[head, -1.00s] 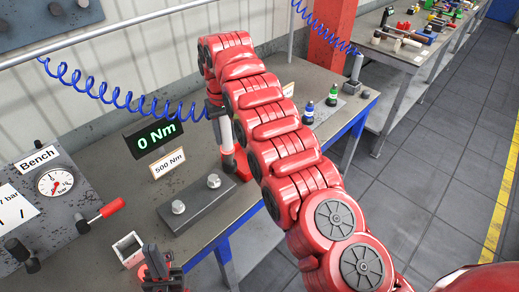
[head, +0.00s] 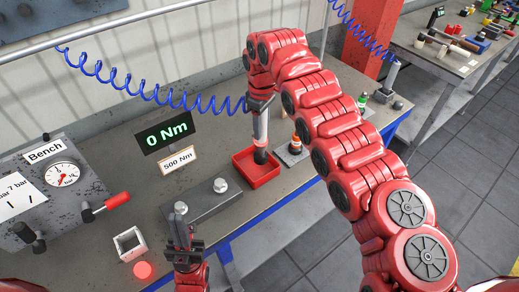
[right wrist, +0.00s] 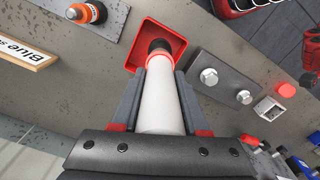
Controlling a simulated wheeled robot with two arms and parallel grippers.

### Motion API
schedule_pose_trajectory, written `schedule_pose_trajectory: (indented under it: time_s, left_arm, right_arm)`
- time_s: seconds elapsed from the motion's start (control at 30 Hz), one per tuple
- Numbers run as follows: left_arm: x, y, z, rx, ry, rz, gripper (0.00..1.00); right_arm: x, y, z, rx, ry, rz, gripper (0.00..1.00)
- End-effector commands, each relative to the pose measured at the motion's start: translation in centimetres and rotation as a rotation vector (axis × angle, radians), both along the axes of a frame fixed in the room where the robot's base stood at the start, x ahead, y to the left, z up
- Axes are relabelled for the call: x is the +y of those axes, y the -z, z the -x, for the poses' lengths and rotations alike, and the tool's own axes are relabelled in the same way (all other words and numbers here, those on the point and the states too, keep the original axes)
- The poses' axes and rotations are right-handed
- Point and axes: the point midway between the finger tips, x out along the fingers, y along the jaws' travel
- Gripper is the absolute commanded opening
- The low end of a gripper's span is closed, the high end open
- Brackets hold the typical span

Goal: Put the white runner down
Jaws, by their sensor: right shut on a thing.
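The white runner (right wrist: 160,95) is a white cylinder with a dark nose. My right gripper (right wrist: 158,128) is shut on its body, with one finger on each side. In the head view the runner (head: 260,128) hangs upright below my right gripper (head: 261,100). Its nose is inside the outline of the red tray (head: 242,169), also seen in the right wrist view (right wrist: 143,30). I cannot tell if the nose touches the tray floor. My left gripper (head: 181,226) is over the front of the bench, apart from the runner; its jaw gap is unclear.
An orange-ringed tool (head: 295,143) stands right of the tray, with a green-ringed one (head: 362,102) further right. A grey block with two bolts (head: 205,201) lies left of the tray. A white square holder (head: 130,243) and red disc (head: 143,271) are at the front.

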Motion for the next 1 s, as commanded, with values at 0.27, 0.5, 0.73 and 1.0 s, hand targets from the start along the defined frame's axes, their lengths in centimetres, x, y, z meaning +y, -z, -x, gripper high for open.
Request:
schedule_pose_trajectory:
  time_s: [0.27, 0.5, 0.73, 1.0]
  left_arm:
    - [0.0, -2.4, 0.0, 0.000, 0.000, 0.000, 0.00]
    - [0.0, -3.9, 0.0, 0.000, 0.000, 0.000, 0.00]
    - [0.0, -3.9, 0.0, 0.000, 0.000, 0.000, 0.00]
    - [0.0, -3.6, 0.0, 0.000, 0.000, 0.000, 0.00]
  right_arm:
    - [-0.1, 3.9, 0.0, 0.002, 0.005, 0.001, 0.00]
    - [0.1, 6.7, 0.1, 0.004, 0.003, 0.000, 0.00]
    - [0.0, 7.8, -0.1, -0.004, 0.005, -0.001, 0.00]
    - [0.0, 8.2, -0.1, -0.001, 0.005, 0.000, 0.49]
